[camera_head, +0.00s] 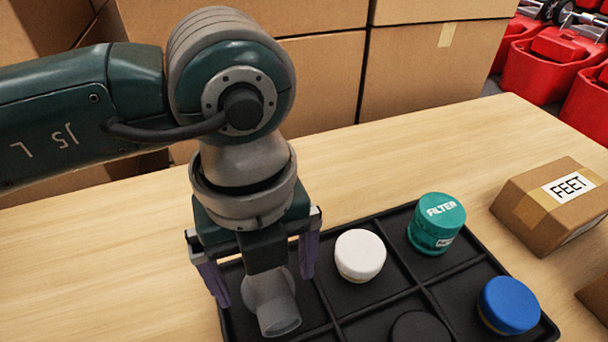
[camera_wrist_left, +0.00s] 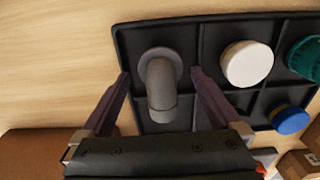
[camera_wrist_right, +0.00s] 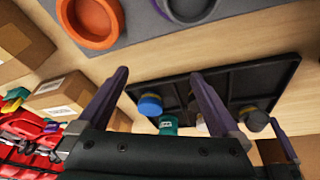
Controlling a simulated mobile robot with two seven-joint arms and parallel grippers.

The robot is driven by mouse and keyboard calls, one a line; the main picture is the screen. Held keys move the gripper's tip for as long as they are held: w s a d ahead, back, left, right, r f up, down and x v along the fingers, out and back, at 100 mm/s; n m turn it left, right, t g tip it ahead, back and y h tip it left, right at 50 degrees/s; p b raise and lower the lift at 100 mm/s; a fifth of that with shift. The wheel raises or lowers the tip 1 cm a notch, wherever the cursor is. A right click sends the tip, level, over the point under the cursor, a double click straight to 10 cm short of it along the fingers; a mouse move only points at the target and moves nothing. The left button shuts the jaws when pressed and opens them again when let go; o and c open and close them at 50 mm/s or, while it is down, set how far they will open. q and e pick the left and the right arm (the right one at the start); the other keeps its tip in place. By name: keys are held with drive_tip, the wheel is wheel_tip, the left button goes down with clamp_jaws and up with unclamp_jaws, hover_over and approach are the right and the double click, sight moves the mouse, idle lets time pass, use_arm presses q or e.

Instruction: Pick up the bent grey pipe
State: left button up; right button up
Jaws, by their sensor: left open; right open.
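The bent grey pipe (camera_head: 273,304) stands in the left compartment of a black divided tray (camera_head: 388,216). It also shows in the left wrist view (camera_wrist_left: 161,88), with its bend uppermost. My left gripper (camera_head: 262,290) is open above the tray, with one finger on each side of the pipe. In the left wrist view a gap shows between the pipe and each finger (camera_wrist_left: 160,75). My right gripper (camera_wrist_right: 160,80) is open and empty, away from the pipe. The tray also shows in the right wrist view (camera_wrist_right: 275,75).
The tray also holds a white-lidded jar (camera_head: 360,255), a green filter jar (camera_head: 436,224), a blue-lidded jar (camera_head: 509,305) and a dark round item (camera_head: 418,328). A cardboard box marked FEET (camera_head: 555,205) stands right of the tray.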

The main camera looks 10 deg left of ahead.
use_arm(q)
wheel_tip(320, 180, down, 3)
drive_tip(key=shift+r+b, duration=0.1)
drive_tip(key=shift+b, duration=0.2)
drive_tip(key=shift+w, duration=0.1)
drive_tip(key=c, duration=1.3)
